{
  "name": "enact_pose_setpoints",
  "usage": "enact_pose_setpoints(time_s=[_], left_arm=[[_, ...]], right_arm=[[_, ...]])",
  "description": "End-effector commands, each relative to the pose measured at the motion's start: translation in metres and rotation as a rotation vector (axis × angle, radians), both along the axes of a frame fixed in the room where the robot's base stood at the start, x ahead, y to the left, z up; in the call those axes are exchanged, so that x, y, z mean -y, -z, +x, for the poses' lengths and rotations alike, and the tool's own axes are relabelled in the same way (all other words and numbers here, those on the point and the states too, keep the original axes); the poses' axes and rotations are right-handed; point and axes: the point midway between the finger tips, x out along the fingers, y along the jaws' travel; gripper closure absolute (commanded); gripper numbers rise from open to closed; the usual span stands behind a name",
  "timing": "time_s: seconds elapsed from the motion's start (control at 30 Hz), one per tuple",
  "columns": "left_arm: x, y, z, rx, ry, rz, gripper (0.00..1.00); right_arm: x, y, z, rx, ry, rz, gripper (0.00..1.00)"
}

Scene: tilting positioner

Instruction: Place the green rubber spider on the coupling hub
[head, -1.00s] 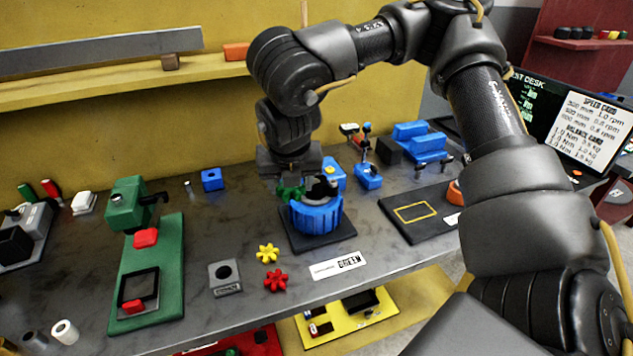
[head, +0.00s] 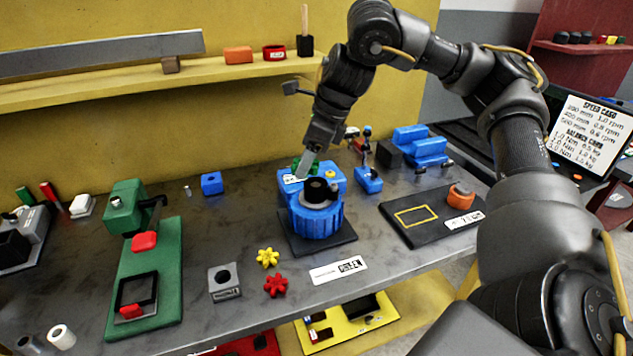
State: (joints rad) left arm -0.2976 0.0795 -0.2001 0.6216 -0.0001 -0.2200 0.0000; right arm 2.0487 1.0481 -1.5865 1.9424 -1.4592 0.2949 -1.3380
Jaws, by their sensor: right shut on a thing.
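The green rubber spider (head: 311,165) is partly hidden by my right gripper (head: 305,168), which is shut on it. The gripper holds it behind and slightly left of the black coupling hub (head: 318,188), apart from the hub as far as I can see. The hub sits on the grey top plate of the blue round positioner (head: 316,222), and its top is in clear view. My left gripper is not in view.
A yellow spider (head: 267,257) and a red spider (head: 276,285) lie on the bench in front of the positioner. A grey block with a hole (head: 224,281) is left of them. A green fixture (head: 143,290) stands further left; a black tray (head: 435,220) lies right.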

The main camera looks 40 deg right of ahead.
Motion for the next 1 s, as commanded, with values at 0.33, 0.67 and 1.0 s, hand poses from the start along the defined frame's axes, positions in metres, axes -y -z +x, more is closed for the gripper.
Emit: enact_pose_setpoints(time_s=[0.33, 0.67, 1.0], left_arm=[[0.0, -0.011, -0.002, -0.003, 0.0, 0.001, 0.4], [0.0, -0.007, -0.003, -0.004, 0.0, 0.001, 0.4], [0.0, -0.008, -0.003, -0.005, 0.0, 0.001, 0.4]], right_arm=[[0.059, 0.034, 0.05, -0.006, 0.013, 0.003, 0.67], [0.096, 0.086, 0.082, -0.004, 0.006, 0.0, 0.67], [0.104, 0.1, 0.089, -0.004, 0.005, -0.001, 0.67]])
